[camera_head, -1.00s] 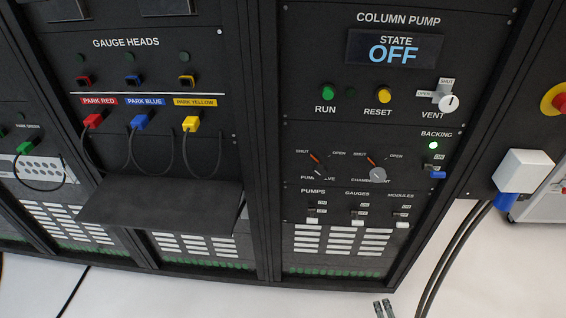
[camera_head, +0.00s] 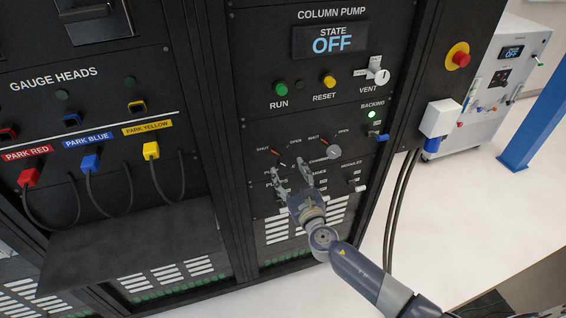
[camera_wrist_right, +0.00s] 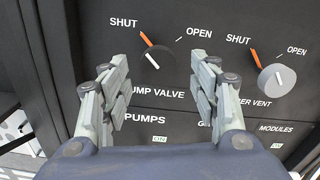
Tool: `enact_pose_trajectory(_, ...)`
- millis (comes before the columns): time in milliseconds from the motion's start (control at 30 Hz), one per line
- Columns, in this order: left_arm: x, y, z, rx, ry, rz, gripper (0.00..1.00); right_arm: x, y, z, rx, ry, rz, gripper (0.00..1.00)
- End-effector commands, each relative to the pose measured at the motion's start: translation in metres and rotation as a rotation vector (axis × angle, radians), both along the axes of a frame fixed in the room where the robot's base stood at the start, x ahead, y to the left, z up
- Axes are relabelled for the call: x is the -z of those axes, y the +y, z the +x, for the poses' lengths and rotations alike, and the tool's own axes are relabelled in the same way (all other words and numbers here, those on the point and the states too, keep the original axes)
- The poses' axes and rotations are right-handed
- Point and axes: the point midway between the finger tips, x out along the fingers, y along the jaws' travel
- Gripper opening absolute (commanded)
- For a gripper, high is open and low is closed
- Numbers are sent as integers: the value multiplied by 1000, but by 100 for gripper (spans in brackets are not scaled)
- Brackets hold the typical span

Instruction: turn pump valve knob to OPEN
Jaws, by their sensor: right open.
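The pump valve knob (camera_wrist_right: 158,62) is dark against the black panel in the right wrist view. Its white line points up-left toward the orange mark and the SHUT label; OPEN is up-right. In the head view the pump valve knob (camera_head: 284,162) sits just beyond my fingertips. My right gripper (camera_head: 289,168) is open and empty in front of the panel. In the right wrist view its fingers (camera_wrist_right: 155,80) stand apart, left and right of the knob's lower side, and partly cover the PUMP VALVE label. I cannot tell any contact. My left gripper is not in view.
The grey chamber vent knob (camera_head: 333,152) is close to the right of the pump valve. Toggle switches (camera_head: 360,187) sit below it. A black shelf (camera_head: 140,245) juts out at left, with cabled plugs above. The column pump display (camera_head: 331,41) reads OFF.

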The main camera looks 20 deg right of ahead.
Motion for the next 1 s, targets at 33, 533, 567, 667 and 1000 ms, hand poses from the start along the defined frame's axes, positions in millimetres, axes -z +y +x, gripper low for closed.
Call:
enact_pose_trajectory(33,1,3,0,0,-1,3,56,0,1,10,0,-2,1,56)
enact_pose_trajectory(533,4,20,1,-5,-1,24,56,1,2,49,-1,1,2,56)
enact_pose_trajectory(567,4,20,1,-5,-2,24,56,1,2,49,-1,1,2,56)
enact_pose_trajectory(667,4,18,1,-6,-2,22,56,1,2,49,-1,1,2,56)
enact_pose_trajectory(1000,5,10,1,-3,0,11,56,1,2,49,-1,1,2,10)
